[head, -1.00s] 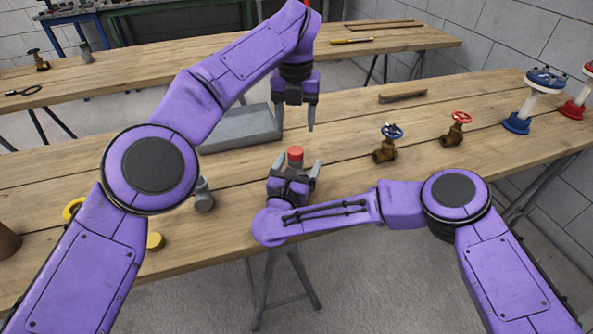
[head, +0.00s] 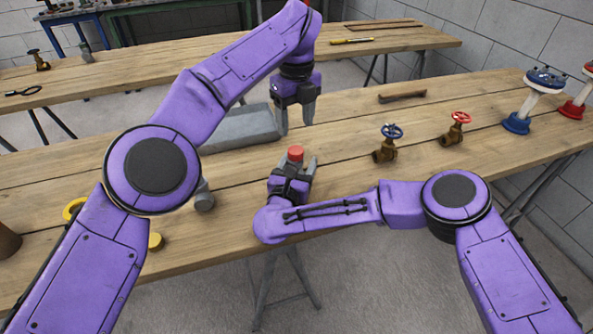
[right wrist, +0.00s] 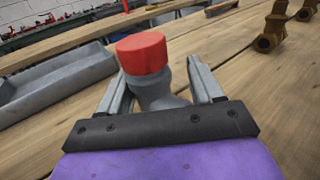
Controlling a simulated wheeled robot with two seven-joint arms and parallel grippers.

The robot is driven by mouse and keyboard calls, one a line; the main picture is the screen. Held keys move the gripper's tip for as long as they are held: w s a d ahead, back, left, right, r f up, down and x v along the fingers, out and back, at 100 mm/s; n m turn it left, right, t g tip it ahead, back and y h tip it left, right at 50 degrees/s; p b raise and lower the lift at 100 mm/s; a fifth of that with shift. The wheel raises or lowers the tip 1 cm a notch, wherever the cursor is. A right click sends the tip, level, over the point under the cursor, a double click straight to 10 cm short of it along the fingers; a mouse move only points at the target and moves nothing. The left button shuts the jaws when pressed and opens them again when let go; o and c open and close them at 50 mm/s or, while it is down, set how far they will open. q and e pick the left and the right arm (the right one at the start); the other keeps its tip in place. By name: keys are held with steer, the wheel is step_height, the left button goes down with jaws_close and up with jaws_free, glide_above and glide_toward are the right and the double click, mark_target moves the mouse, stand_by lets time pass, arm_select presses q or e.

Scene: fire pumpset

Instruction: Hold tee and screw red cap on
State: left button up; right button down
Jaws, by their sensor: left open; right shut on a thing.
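The red cap (head: 295,154) sits on top of the grey tee, which is mostly hidden behind my right gripper in the head view. In the right wrist view the red cap (right wrist: 142,53) rests on the grey tee (right wrist: 157,92); how far it is threaded cannot be told. My right gripper (head: 295,166) is shut on the tee, with a finger on either side of it below the cap. My left gripper (head: 296,126) is open and empty, pointing down above and slightly behind the cap, apart from it.
A grey tray (head: 240,130) lies behind on the left. Another grey fitting (head: 204,198) stands left of my right gripper. A blue-wheeled valve (head: 386,145) and a red-wheeled valve (head: 456,130) stand to the right. The bench (head: 350,170) between is clear.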

mark_target(295, 150)
arm_select(q)
steer(key=n, duration=0.9)
steer(key=shift+n, duration=0.3)
steer(key=n, duration=0.9)
steer(key=shift+n, duration=0.4)
step_height(295, 150, down, 8)
steer(key=shift+f, duration=0.1)
